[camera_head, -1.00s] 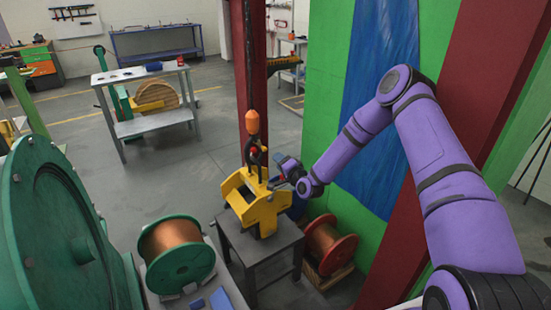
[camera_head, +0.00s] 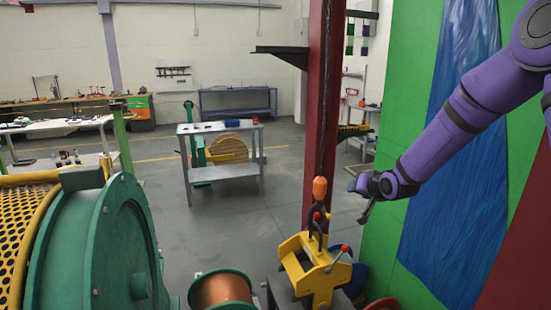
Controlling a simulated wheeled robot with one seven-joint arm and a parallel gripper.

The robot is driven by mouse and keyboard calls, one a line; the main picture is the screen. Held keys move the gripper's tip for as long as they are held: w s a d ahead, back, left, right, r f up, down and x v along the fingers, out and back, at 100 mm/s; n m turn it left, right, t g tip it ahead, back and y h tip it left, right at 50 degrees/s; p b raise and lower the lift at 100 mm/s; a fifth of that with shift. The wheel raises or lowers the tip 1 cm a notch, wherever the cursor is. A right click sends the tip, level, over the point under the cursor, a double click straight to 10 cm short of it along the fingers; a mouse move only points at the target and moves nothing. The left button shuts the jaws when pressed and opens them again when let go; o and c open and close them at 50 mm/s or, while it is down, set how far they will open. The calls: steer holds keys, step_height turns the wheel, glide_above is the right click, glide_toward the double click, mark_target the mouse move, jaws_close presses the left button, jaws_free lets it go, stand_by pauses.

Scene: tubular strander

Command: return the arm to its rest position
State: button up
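My purple arm reaches in from the upper right, in front of the green wall panel and blue sheet. My gripper (camera_head: 362,187) is at its end, left of the wrist. It is small and dark here, and I cannot tell whether its fingers are open or shut. I make out nothing held in it. The yellow lifting clamp (camera_head: 316,270) sits below it on the dark stand, with a gap between them. The hook with its orange pendant (camera_head: 320,188) hangs on a chain just left of my gripper and meets the clamp's top.
A dark red column (camera_head: 322,100) stands behind the chain. A large green drum (camera_head: 120,255) fills the lower left, with a copper spool (camera_head: 222,289) beside it. A metal table (camera_head: 222,172) stands further back. Grey floor between them is open.

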steer(key=s+d+r+n+g+h, duration=0.1)
steer(key=s+d+r+g+h, duration=0.1)
steer(key=s+r, duration=0.7)
steer(key=s+d+r+g+h, duration=0.1)
steer(key=s+r+h, duration=0.1)
steer(key=s+r, duration=0.7)
steer(key=s+d+n+g, duration=0.1)
steer(key=s+g, duration=0.2)
steer(key=s, duration=2.4)
steer(key=shift+d+r+y, duration=0.15)
steer(key=shift+r+y, duration=0.25)
